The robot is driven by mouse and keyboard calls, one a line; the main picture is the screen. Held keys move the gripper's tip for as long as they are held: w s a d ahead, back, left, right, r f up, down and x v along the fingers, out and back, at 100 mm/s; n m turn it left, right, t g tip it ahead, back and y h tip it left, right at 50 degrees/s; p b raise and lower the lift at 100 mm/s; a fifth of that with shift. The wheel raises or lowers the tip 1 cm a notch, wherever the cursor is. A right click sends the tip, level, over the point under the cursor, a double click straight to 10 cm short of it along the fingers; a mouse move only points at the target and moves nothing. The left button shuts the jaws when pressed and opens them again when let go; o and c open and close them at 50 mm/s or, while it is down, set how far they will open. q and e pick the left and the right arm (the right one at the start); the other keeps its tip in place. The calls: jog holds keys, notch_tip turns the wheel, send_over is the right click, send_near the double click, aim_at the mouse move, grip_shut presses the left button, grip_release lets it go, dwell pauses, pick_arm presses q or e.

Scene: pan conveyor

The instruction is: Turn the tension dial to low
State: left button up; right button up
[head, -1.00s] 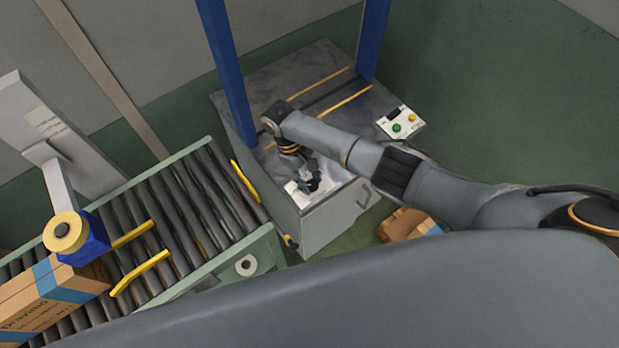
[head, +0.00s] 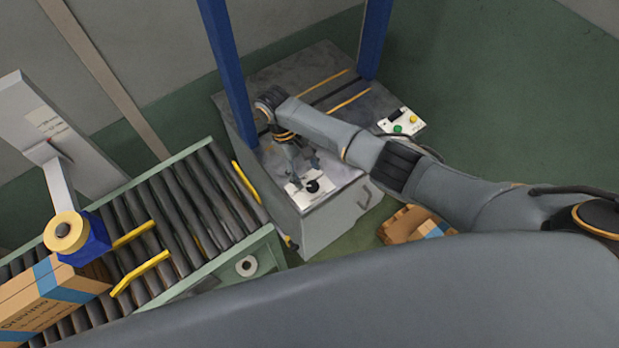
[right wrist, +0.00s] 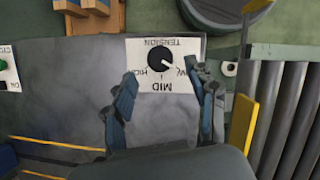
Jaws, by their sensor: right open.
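The tension dial (head: 313,186) is a black round knob on a white panel (head: 295,195) on top of the grey machine (head: 270,80). The dial (right wrist: 161,60) also shows in the right wrist view, with TENSION, HIGH and MID printed upside down around it. The LOW label at its right is partly hidden by a finger. Its white mark points to the lower right, toward that label. My right gripper (head: 304,167) is open and empty, its fingers (right wrist: 163,85) apart and clear of the knob. My left gripper is not in view.
Blue posts (head: 228,75) rise beside my right arm. A roller conveyor (head: 165,210) with a cardboard box (head: 45,300) is at left. Another carton (head: 408,224) is on the floor.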

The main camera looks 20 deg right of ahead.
jog(key=v, duration=0.7)
jog(key=shift+r, duration=0.4)
